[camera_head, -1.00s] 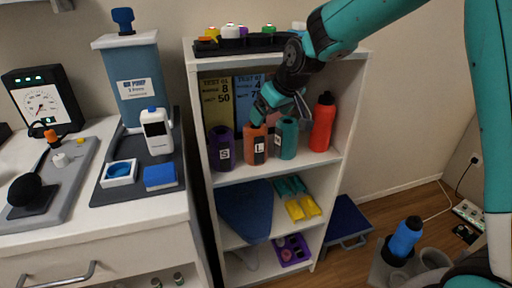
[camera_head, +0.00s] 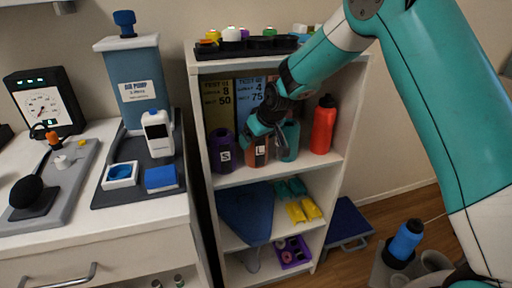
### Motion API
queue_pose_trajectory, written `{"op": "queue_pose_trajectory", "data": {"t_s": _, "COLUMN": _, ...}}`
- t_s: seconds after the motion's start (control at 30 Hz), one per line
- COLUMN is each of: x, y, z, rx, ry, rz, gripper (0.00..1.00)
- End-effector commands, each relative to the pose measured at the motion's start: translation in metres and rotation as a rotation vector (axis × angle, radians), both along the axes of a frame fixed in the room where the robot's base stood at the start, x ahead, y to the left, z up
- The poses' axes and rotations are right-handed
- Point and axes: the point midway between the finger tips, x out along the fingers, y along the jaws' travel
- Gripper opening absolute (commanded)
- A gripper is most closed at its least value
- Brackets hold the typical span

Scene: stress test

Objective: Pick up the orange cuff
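The orange cuff (camera_head: 258,158), marked L, stands upright on the upper shelf of the white shelf unit, between the purple cuff (camera_head: 222,156) marked S and the teal cuff (camera_head: 290,142). My gripper (camera_head: 264,134) is in front of the orange cuff's upper part and hides its top. My gripper also partly covers the teal cuff. I cannot tell whether the fingers touch the orange cuff or how far apart they are.
A red bottle (camera_head: 323,126) stands at the right of the same shelf. A black tray (camera_head: 262,47) with small coloured items lies on top. A counter (camera_head: 140,225) with devices is on the left.

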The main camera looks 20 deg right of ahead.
Motion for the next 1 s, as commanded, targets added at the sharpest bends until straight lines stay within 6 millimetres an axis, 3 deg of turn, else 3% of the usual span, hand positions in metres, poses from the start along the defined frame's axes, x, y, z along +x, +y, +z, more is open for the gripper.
{"op": "queue_pose_trajectory", "data": {"t_s": 0.07, "x": 0.0, "y": 0.0, "z": 0.0, "rx": 0.0, "ry": 0.0, "rz": 0.0, "gripper": 0.88}}
{"op": "queue_pose_trajectory", "data": {"t_s": 0.23, "x": 0.0, "y": 0.0, "z": 0.0, "rx": 0.0, "ry": 0.0, "rz": 0.0, "gripper": 0.51}}
{"op": "queue_pose_trajectory", "data": {"t_s": 0.27, "x": 0.0, "y": 0.0, "z": 0.0, "rx": 0.0, "ry": 0.0, "rz": 0.0, "gripper": 0.49}}
{"op": "queue_pose_trajectory", "data": {"t_s": 0.57, "x": 0.0, "y": 0.0, "z": 0.003, "rx": 0.0, "ry": -0.001, "rz": 0.0, "gripper": 0.48}}
{"op": "queue_pose_trajectory", "data": {"t_s": 0.73, "x": 0.0, "y": 0.0, "z": 0.017, "rx": 0.001, "ry": -0.004, "rz": 0.001, "gripper": 0.48}}
{"op": "queue_pose_trajectory", "data": {"t_s": 1.0, "x": -0.048, "y": -0.02, "z": 0.015, "rx": 0.001, "ry": 0.002, "rz": -0.001, "gripper": 0.48}}
